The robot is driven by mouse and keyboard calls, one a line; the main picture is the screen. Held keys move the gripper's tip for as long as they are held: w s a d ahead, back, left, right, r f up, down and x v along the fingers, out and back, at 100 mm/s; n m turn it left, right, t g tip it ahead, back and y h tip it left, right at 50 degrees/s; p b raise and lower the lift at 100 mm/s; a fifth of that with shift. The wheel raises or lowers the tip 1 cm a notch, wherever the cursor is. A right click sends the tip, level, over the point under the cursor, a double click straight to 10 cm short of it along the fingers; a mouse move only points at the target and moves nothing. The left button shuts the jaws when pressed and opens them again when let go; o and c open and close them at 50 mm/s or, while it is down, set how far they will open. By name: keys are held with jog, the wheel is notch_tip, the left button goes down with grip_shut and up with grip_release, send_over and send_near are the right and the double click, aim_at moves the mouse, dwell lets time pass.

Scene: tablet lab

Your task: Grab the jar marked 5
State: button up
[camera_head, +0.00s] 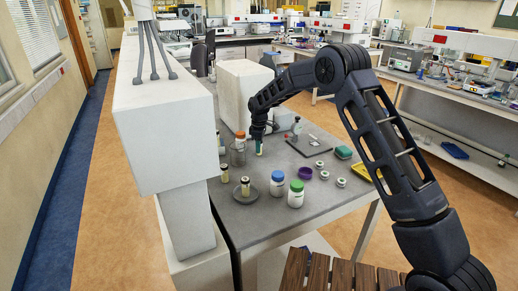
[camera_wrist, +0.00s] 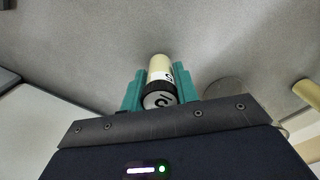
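A cream jar with a black-rimmed lid (camera_wrist: 160,97) stands out between the two teal fingers of my gripper (camera_wrist: 160,88) in the wrist view. A dark mark that looks like a 5 shows on its lid top. The fingers lie close against both sides of it, and I see no clear gap. In the head view my gripper (camera_head: 259,150) is low over the grey table (camera_head: 330,202), near its back left part. There the jar is mostly hidden by the fingers. I cannot tell whether its base touches the table.
A glass beaker (camera_head: 238,154) is just left of my gripper.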

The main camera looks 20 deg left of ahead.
jog(key=shift+c, duration=0.6)
jog(key=shift+r, duration=0.1)
